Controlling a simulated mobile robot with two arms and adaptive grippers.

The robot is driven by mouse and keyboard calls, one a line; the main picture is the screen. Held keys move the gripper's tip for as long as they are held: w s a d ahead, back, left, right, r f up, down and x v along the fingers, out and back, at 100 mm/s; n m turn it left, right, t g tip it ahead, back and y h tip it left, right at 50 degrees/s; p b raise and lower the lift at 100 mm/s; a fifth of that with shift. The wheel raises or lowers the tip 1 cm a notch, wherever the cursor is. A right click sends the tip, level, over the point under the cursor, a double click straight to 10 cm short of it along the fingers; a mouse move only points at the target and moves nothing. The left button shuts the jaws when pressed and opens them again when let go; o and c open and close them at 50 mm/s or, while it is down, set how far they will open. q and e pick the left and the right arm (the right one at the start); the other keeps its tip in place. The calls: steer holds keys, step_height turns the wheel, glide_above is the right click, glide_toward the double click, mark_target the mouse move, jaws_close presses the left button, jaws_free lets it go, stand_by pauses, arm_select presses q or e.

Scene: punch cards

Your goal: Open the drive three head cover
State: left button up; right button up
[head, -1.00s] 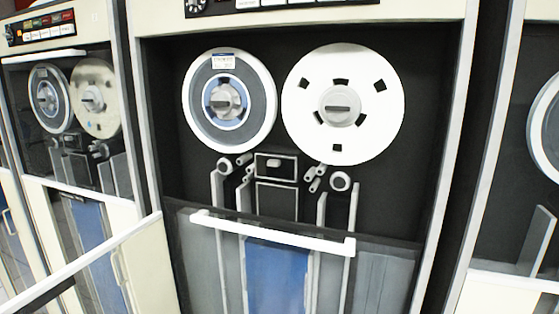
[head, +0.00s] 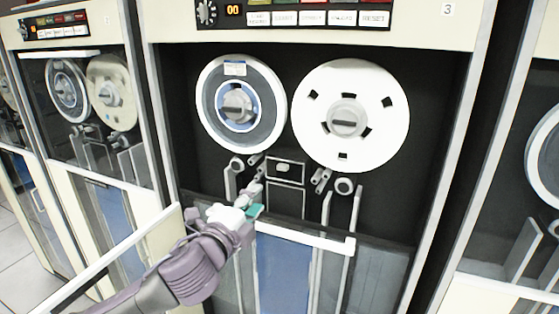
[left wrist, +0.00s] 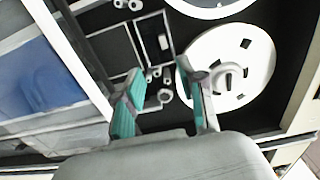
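Tape drive three (head: 453,100) is the middle cabinet in the head view, with a label "3" at its upper right. Its head cover (head: 285,170) is a small dark, pale-edged box with a light knob, below and between the two reels. It looks closed. My left gripper (head: 254,200) is just below and left of the cover. In the left wrist view my left gripper (left wrist: 158,84) has its two teal-padded fingers apart, with nothing held between them. The dark outlined panel of the head area (left wrist: 153,40) shows beyond the fingers. My right gripper is not in view.
A blue-and-grey reel (head: 208,105) and a white reel (head: 385,135) sit above the cover. A lowered glass window with a white top rail (head: 310,238) crosses below it, behind my left arm. Rollers and guides flank the cover. Another tape drive (head: 45,75) stands at left.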

mark_target(281, 169)
arm_select(q)
steer(key=p+x, duration=0.1)
steer(key=x, duration=0.3)
steer(key=p+x, duration=0.2)
steer(key=x, duration=0.2)
steer(key=p+x, duration=0.1)
steer(key=x, duration=0.3)
steer(key=shift+w+d+r+p, duration=0.1)
steer(key=shift+d+r+p, duration=0.05)
steer(key=shift+r+p, duration=0.15)
steer(key=shift+w+d+f, duration=0.1)
steer(key=shift+w+d, duration=0.15)
steer(key=shift+w, duration=0.45)
jaws_close()
